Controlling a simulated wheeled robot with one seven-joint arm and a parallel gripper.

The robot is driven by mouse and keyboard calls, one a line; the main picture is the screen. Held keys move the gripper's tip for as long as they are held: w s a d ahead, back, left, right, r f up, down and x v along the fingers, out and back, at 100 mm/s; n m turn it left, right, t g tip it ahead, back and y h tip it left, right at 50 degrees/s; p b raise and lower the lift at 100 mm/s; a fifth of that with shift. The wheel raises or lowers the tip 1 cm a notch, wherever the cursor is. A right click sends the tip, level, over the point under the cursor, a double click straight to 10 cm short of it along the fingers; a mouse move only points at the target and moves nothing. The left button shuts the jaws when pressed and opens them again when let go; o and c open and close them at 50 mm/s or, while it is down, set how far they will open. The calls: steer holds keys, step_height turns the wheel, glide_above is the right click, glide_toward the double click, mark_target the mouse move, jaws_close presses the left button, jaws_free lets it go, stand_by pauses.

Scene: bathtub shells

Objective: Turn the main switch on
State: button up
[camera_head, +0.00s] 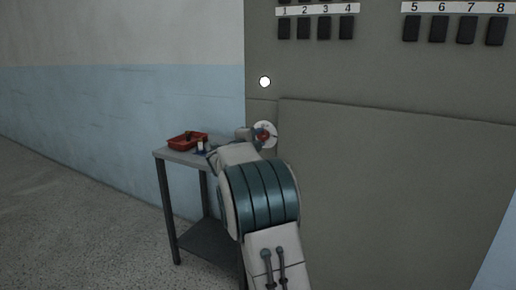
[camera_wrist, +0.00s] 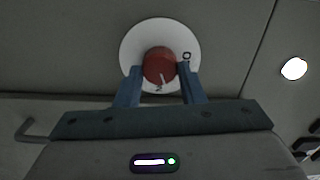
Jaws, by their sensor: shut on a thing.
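The main switch is a red round knob (camera_wrist: 159,66) on a white round plate (camera_wrist: 184,34), set in the grey panel. In the wrist view a pale mark on the knob's face lies near its lower edge, and a dark mark shows on the plate's right side. My gripper (camera_wrist: 160,78) has one finger on each side of the knob and is shut on it. In the head view the white plate (camera_head: 270,126) and the red knob (camera_head: 263,135) show just beyond my gripper, which is partly hidden by my arm.
A grey panel (camera_head: 390,180) has numbered black switches (camera_head: 325,27) along its top. A round white light (camera_head: 265,81) sits above the knob. A small table (camera_head: 177,156) with a red tray (camera_head: 181,143) stands left of my arm. Open floor lies at left.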

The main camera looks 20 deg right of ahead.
steer(key=shift+f+m+b, duration=0.15)
steer(key=shift+m+b, duration=0.55)
steer(key=shift+m, duration=0.25)
steer(key=shift+f+m+b, duration=0.1)
steer(key=shift+m+b, duration=0.6)
steer(key=shift+m, duration=0.25)
steer(key=o, duration=1)
steer(key=shift+r, duration=0.15)
steer(key=v, duration=1.4)
steer(key=shift+d, duration=0.1)
steer(key=shift+r, duration=0.1)
